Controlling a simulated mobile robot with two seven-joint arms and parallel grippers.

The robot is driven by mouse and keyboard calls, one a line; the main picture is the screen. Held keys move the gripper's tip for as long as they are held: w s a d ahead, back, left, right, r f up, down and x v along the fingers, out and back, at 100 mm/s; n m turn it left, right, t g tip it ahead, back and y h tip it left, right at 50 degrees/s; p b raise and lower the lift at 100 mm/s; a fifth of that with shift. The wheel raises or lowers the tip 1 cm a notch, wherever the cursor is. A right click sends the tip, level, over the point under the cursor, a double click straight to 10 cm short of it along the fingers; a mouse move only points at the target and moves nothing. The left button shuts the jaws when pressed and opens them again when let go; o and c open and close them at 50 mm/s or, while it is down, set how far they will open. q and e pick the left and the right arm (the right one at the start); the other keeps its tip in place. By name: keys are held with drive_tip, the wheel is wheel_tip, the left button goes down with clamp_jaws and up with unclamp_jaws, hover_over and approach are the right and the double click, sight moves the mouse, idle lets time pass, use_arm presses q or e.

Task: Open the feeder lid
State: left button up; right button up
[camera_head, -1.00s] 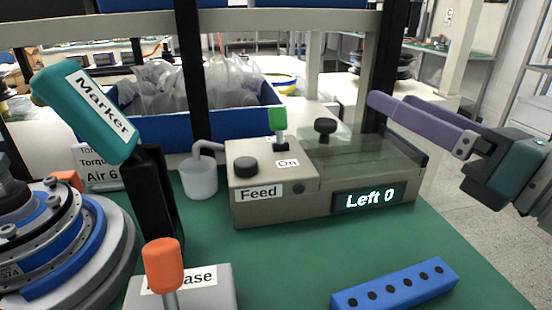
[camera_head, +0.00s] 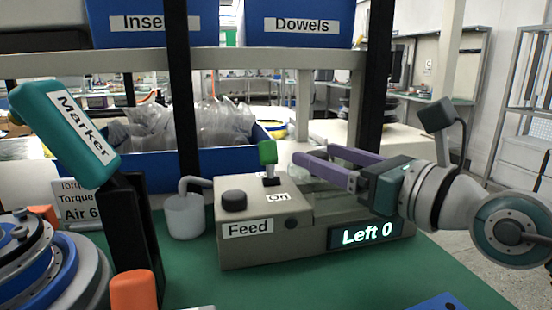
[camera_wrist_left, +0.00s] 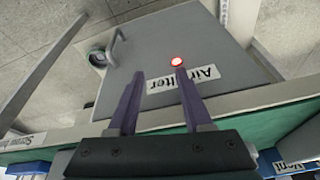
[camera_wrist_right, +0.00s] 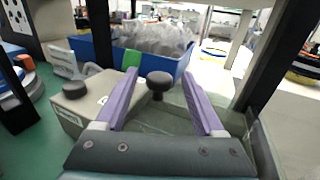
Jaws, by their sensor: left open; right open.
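The feeder (camera_head: 265,240) is a beige box on the green table, with a "Feed" label, a black dial and a display reading "Left 0". Its clear lid (camera_wrist_right: 165,122) shows in the right wrist view, lying flat over the right part. The lid's black knob (camera_wrist_right: 159,82) stands between the purple fingertips of my right gripper (camera_wrist_right: 160,75); I cannot tell whether they touch it. In the head view this open gripper (camera_head: 315,155) reaches in from the right over the lid, hiding the knob. My left gripper (camera_wrist_left: 158,75) is open and empty, away from the feeder.
A green-tipped switch (camera_head: 268,155) marked "On" rises just left of my right fingers. A blue bin (camera_head: 75,172) stands behind. A grey "Air filter" box (camera_wrist_left: 180,45) faces my left gripper.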

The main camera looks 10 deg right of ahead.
drive_tip(key=shift+w+a, duration=0.15)
drive_tip(key=shift+w, duration=0.1)
clamp_jaws()
idle(0.5)
idle(0.9)
